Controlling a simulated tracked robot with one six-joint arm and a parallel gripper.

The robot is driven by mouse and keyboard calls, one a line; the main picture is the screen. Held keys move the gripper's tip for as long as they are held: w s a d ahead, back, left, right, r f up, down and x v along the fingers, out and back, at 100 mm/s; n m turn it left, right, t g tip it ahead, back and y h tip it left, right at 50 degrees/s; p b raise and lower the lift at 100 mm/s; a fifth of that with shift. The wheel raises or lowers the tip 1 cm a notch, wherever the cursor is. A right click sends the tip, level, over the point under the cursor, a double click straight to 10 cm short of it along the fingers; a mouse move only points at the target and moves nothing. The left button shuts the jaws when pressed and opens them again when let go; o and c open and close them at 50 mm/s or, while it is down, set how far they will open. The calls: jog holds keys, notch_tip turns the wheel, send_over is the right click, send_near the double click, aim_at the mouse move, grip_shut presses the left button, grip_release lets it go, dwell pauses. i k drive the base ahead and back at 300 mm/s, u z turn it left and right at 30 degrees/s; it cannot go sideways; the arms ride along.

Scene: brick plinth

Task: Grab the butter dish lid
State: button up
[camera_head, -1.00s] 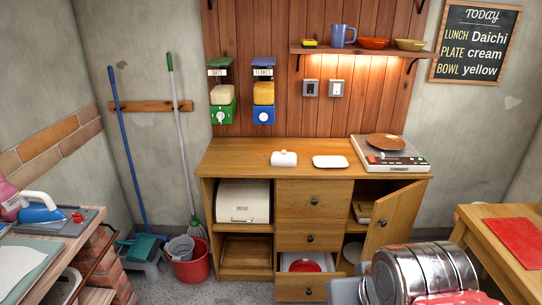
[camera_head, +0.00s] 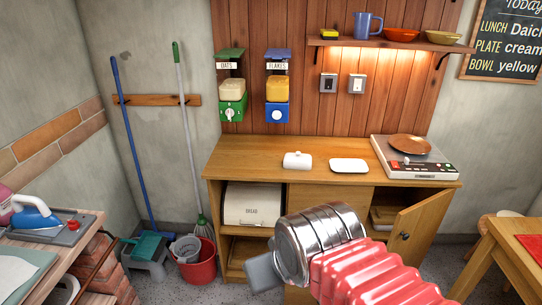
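The white butter dish lid (camera_head: 298,160) sits on the wooden counter top, left of the white butter dish base (camera_head: 349,165). The two are apart, with a small gap of bare wood between them. My gripper (camera_head: 262,272) shows as a grey end past the silver wrist of my arm, low in the picture in front of the cabinet. It is below the lid in the picture and apart from it. Its fingers are mostly hidden behind the wrist, so their opening does not show.
A stove with a brown pan (camera_head: 410,145) stands on the counter's right end. The cabinet door (camera_head: 418,222) hangs open at the right. A wooden table (camera_head: 500,262) is at lower right, a workbench (camera_head: 50,250) at left. The counter's left part is clear.

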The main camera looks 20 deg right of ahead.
aim_at(297, 160)
jog(key=u, duration=0.3)
jog(key=i, duration=1.55)
jog(key=z, duration=0.2)
